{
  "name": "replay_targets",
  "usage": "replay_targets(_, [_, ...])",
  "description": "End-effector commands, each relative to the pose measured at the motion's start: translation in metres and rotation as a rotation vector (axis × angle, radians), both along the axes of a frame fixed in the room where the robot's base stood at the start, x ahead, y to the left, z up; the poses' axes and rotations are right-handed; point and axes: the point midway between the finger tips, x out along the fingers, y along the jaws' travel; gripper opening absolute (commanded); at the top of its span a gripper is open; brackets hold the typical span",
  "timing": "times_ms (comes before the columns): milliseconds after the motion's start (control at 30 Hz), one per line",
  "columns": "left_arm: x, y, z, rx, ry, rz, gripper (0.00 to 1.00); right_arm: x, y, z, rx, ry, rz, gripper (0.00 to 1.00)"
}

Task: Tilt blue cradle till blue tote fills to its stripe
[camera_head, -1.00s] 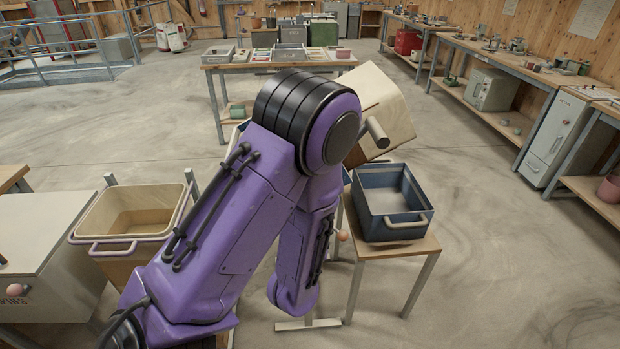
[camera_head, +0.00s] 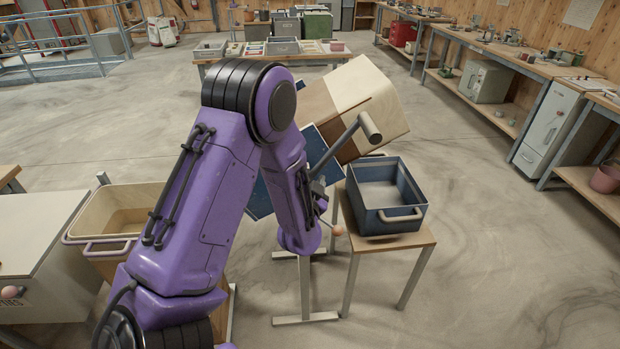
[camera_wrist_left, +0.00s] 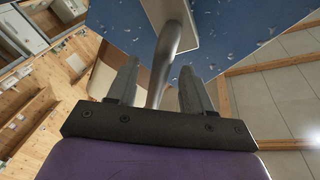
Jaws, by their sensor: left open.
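The blue cradle (camera_head: 262,192) stands on a grey floor stand behind my left arm. It holds a tilted cream-and-brown bin (camera_head: 365,95), and a grey bar handle (camera_head: 370,127) sticks out in front. The blue tote (camera_head: 402,224) sits upright on a small wooden table to the right; I cannot make out its stripe or fill level. My left gripper (camera_wrist_left: 158,88) is open at the cradle's underside. In the left wrist view a grey bar (camera_wrist_left: 168,60) on a blue speckled panel (camera_wrist_left: 235,35) runs between its fingers. My forearm hides part of the cradle. My right gripper is out of view.
A cream bin (camera_head: 118,208) with a handle stands at the left beside a white cabinet (camera_head: 35,235). The small table (camera_head: 425,243) bears the tote. Workbenches line the right wall. Open floor lies right of the small table.

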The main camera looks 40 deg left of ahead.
Motion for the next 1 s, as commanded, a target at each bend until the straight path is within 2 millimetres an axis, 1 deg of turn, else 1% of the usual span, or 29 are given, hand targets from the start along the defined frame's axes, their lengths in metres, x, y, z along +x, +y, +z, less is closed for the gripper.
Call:
replay_targets(33, [-0.0001, 0.0000, -0.0001, 0.000, 0.000, 0.000, 0.47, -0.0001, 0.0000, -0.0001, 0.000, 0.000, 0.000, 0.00])
replay_targets(67, [-0.0002, -0.0001, -0.0001, 0.000, 0.000, 0.000, 0.38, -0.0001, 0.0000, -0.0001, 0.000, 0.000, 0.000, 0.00])
replay_targets(100, [-0.0003, 0.0000, -0.0001, 0.000, 0.000, 0.000, 0.25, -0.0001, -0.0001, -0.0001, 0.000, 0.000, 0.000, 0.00])
replay_targets(167, [-0.0004, 0.0001, -0.0001, 0.000, 0.000, 0.001, 0.05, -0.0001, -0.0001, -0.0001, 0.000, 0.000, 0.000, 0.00])
replay_targets(200, [-0.0004, 0.0001, -0.0001, 0.000, 0.000, 0.000, 0.00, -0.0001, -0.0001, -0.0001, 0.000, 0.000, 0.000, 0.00])
replay_targets(1000, [-0.0001, -0.0007, -0.0004, 0.000, 0.000, -0.001, 0.00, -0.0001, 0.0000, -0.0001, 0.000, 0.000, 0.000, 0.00])
